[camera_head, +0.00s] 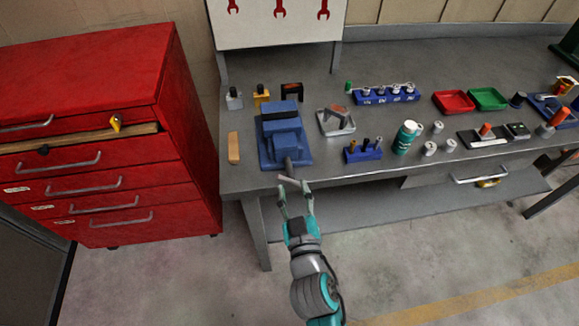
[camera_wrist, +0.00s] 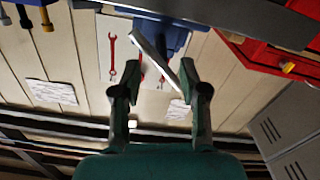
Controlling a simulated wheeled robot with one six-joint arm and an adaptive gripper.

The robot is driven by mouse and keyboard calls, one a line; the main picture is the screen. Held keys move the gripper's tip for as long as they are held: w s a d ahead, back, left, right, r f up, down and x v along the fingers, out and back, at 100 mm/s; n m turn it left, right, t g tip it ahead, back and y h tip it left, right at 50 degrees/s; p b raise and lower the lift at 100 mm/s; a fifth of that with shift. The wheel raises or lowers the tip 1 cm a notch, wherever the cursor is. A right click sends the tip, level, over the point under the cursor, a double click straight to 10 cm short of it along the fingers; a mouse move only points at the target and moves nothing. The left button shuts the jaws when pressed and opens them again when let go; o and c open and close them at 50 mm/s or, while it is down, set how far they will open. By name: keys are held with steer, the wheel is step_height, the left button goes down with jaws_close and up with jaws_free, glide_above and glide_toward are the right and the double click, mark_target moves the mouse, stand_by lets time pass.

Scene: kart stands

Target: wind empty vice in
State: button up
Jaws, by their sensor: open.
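The blue vice (camera_head: 283,140) sits at the front edge of the grey workbench, left of its middle. Its screw points forward over the edge and ends in a pale handle bar (camera_head: 290,180). My gripper (camera_head: 295,191) is open just in front of and below the bar. In the wrist view, the handle bar (camera_wrist: 152,52) slants between and beyond the open fingertips of my gripper (camera_wrist: 160,79), with the blue vice (camera_wrist: 168,38) behind it. I cannot tell whether a finger touches the bar. No workpiece shows in the vice; its jaw gap is not clear.
A wooden block (camera_head: 233,148) lies left of the vice. A blue tool holder (camera_head: 363,151) and a grey tray (camera_head: 336,122) stand right of it. A red cabinet (camera_head: 95,130) with a partly open top drawer stands left. The floor before the bench is clear.

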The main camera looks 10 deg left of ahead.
mark_target(286, 156)
steer(key=shift+x, duration=3.55)
